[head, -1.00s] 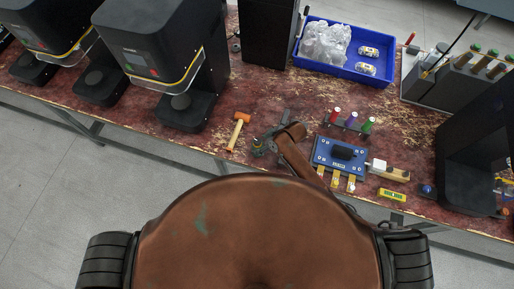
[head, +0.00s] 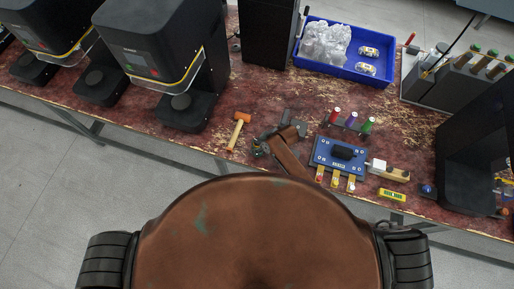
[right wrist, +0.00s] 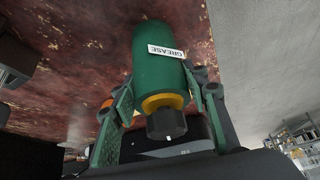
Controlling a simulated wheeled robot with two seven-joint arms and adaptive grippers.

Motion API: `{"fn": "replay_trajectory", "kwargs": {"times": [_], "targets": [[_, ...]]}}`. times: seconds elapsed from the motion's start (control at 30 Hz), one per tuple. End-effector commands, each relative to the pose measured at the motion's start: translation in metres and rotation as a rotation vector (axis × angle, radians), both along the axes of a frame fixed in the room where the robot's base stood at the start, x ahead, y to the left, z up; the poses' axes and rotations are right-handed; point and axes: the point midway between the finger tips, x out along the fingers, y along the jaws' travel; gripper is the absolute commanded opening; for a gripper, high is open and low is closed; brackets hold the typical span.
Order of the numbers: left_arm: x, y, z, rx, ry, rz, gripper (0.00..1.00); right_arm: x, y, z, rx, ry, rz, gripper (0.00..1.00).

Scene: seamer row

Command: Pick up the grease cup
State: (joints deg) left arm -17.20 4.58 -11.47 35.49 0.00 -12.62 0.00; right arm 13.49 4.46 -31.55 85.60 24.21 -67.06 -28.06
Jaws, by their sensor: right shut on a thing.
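The grease cup (right wrist: 160,70) is a green rounded body with a white GREASE label, a yellow collar and a black knob. It fills the middle of the right wrist view, knob end toward the camera. My right gripper (right wrist: 158,100) has one green finger on each side of it and is shut on it. In the head view my right gripper (head: 262,148) is near the front edge of the bench, right of the hammer. There the cup is mostly hidden by the gripper. I cannot tell whether the cup touches the bench. My left gripper is not in view.
An orange-headed hammer (head: 238,131) lies just left of my right gripper. A blue fixture board (head: 338,157) and coloured bottles stand close on its right. A blue bin (head: 345,67) is behind. Black machines (head: 165,50) stand on the left.

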Motion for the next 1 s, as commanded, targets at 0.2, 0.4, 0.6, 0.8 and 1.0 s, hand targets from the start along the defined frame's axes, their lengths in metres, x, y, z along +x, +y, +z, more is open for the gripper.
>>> {"fn": "replay_trajectory", "kwargs": {"times": [0.2, 0.4, 0.6, 0.8, 1.0], "targets": [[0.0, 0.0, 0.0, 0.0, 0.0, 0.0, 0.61, 0.0, 0.0, 0.0, 0.0, 0.0, 0.0, 0.2], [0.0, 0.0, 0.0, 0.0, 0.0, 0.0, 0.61, 0.0, 0.0, 0.0, 0.0, -0.001, 0.0, 0.09], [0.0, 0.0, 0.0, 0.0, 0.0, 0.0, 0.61, 0.001, 0.0, 0.002, 0.0, -0.002, 0.0, 0.09], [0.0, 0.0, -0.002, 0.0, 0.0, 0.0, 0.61, 0.001, 0.0, 0.02, 0.001, -0.005, 0.001, 0.09], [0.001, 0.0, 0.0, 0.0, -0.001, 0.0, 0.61, -0.021, -0.008, 0.058, 0.002, -0.003, 0.0, 0.09]]}}
